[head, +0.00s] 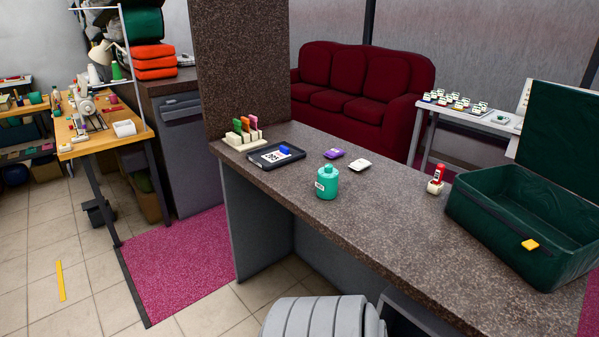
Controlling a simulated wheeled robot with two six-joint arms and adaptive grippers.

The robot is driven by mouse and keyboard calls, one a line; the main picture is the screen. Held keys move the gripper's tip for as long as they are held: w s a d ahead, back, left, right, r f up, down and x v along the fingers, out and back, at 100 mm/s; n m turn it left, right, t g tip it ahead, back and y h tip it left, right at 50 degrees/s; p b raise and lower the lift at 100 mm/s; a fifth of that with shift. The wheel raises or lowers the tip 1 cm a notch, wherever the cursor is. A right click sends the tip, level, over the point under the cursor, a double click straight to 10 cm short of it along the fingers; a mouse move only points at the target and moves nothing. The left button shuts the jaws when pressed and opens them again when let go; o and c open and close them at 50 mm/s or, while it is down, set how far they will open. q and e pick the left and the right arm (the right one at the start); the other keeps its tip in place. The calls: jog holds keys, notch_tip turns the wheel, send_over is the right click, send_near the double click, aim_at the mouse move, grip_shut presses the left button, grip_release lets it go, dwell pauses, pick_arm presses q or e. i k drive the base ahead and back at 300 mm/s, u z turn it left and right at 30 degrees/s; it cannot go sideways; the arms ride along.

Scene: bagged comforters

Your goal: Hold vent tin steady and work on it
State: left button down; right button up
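A teal tin (327,184) with a narrower round top and a white label stands upright on the brown speckled counter (400,230). It is the likeliest vent tin, though its label is too small to read. Nothing touches it. Neither of my grippers shows in the head view.
A black tray (261,160) with a white card and blue item lies left of the tin, by a cream rack (235,143) of coloured tools. A purple item (334,153), a white item (360,165) and a red-topped stamp-like item (436,180) stand nearby. An open green case (500,222) fills the right end.

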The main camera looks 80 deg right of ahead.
aim_at(328, 167)
jog(key=z, duration=2.75)
jog(key=i, duration=0.6)
